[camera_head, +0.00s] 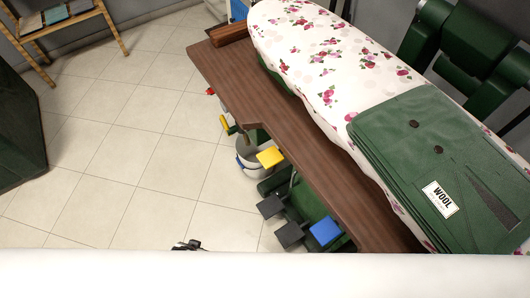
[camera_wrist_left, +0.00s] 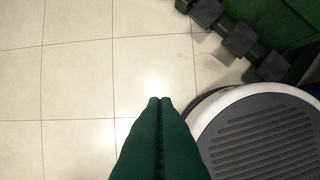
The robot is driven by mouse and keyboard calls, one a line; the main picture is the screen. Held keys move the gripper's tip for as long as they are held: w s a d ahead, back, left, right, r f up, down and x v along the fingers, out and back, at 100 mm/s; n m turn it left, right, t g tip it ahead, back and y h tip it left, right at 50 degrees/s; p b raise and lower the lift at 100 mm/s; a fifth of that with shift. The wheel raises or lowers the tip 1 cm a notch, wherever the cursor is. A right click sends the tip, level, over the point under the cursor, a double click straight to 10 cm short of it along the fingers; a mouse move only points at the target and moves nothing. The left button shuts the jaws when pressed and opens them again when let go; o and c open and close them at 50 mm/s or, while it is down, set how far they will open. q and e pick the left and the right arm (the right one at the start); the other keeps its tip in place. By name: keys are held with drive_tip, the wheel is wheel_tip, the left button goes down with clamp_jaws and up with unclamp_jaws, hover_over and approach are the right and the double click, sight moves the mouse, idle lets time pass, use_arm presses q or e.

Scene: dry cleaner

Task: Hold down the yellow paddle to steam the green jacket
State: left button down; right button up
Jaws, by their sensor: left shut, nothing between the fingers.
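The yellow paddle (camera_head: 270,157) shows in the head view below the near edge of the brown table, in front of a pale bucket. The green jacket (camera_head: 425,150) lies on the flowered ironing board at the right, with a white WOOL label. In the left wrist view my left gripper (camera_wrist_left: 160,102) points down over bare floor tiles, its green fingers shut together and empty. It is apart from the dark pedals there, and the yellow paddle is not in that view. In the head view only a small dark part, perhaps of my left arm, shows. My right gripper is not in view.
Black pedals (camera_head: 289,234) and a blue pedal (camera_head: 324,231) stand near the yellow one. The brown table (camera_head: 290,135) overhangs this area. The bucket (camera_head: 250,160) is close behind the yellow paddle. Open tiled floor (camera_head: 130,140) lies to the left.

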sight(273, 154)
use_arm(q)
drive_tip(key=w+d+r+m+t+h, duration=0.1)
drive_tip(key=w+d+r, duration=0.2)
drive_tip(key=w+r, duration=0.55)
drive_tip(key=w+d+r+m+t+h, duration=0.1)
drive_tip(key=w+d+r+h, duration=0.15)
drive_tip(key=w+r, duration=0.65)
drive_tip(key=d+r+m+h, duration=0.1)
drive_tip(key=d+r+m, duration=0.1)
drive_tip(key=r, duration=0.5)
drive_tip(key=w+d+r+m+h, duration=0.1)
drive_tip(key=d+r+m, duration=0.1)
drive_tip(key=d+r, duration=0.3)
drive_tip(key=w+d+r+m+h, duration=0.1)
drive_tip(key=d+r, duration=0.3)
drive_tip(key=r, duration=0.5)
drive_tip(key=shift+d+r+m, duration=0.25)
drive_tip(key=shift+r+m, duration=0.15)
drive_tip(key=shift+m, duration=0.3)
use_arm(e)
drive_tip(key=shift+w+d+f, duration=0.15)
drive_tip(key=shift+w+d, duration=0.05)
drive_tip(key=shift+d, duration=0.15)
